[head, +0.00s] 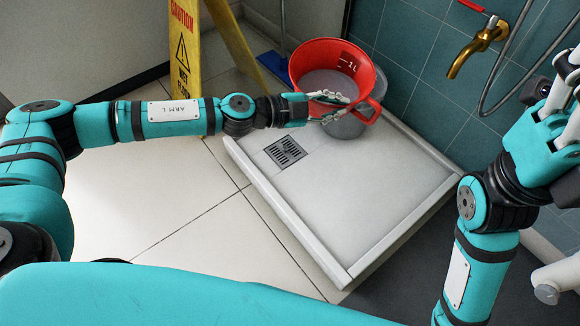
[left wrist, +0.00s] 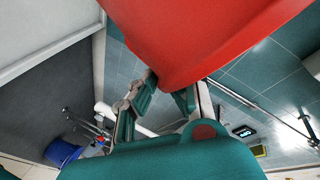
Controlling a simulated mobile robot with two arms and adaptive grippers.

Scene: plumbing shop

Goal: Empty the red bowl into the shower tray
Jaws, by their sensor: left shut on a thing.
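The red bowl (head: 307,62) has a handle at its right and a 1 L mark inside. It is above the far corner of the white shower tray (head: 370,200), looking roughly upright. A pale grey surface shows inside it; I cannot tell how deep. My left gripper (head: 335,106) is shut on the bowl at its near side, by the handle. In the left wrist view the bowl (left wrist: 200,40) fills the top, against the fingers (left wrist: 162,100). My right gripper (head: 568,112) is at the right edge, away from the tray and partly cut off.
A square drain grate (head: 286,152) lies in the tray's left part. A grey round thing (head: 347,126) shows under the bowl, mostly hidden. A yellow caution sign (head: 186,50) stands at the back left. A brass tap (head: 470,48) juts from the tiled wall. The tray's middle is clear.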

